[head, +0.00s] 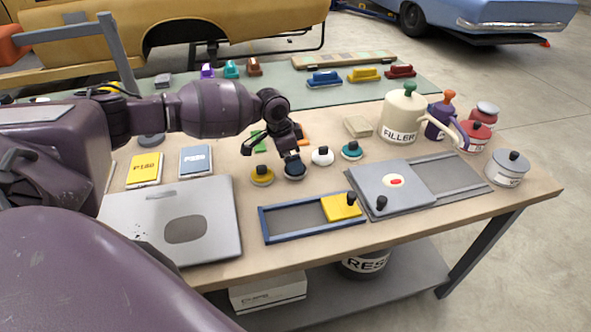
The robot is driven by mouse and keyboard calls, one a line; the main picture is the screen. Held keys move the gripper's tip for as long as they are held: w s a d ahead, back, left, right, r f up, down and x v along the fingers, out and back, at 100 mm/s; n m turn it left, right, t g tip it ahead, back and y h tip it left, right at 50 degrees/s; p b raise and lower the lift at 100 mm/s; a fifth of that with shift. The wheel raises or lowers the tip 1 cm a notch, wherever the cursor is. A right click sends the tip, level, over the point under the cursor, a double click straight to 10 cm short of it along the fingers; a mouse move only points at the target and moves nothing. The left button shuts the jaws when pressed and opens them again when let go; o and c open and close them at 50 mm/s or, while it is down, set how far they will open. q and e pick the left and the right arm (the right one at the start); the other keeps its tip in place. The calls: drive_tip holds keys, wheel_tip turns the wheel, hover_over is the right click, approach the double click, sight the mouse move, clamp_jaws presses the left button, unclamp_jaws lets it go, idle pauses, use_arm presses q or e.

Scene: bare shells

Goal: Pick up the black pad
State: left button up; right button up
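The black pad (294,173) is a small round dark disc on the wooden table, in a loose row with a yellow pad (262,177), a white pad (322,157) and a teal pad (352,152). My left gripper (270,154) hangs over the row, its two dark fingers spread apart and empty. Its right finger overlaps the top of the black pad, hiding part of it; I cannot tell whether they touch. The left finger is up and left of the yellow pad. My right gripper is not in view.
A blue-framed tray (290,235) with a yellow block lies in front of the pads. A grey sliding panel (395,185) and a filler can (402,115) stand right. A grey metal panel (215,215) lies left. Green and orange pieces sit behind the gripper.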

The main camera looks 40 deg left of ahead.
use_arm(q)
drive_tip(key=shift+w+b+x, duration=0.15)
drive_tip(key=shift+x, duration=1)
drive_tip(key=shift+w+b+x, duration=0.1)
drive_tip(key=shift+b+x, duration=0.05)
drive_tip(key=shift+x, duration=1)
drive_tip(key=shift+d, duration=0.15)
drive_tip(key=shift+c, duration=0.2)
drive_tip(key=shift+r, duration=0.1)
drive_tip(key=c, duration=0.9)
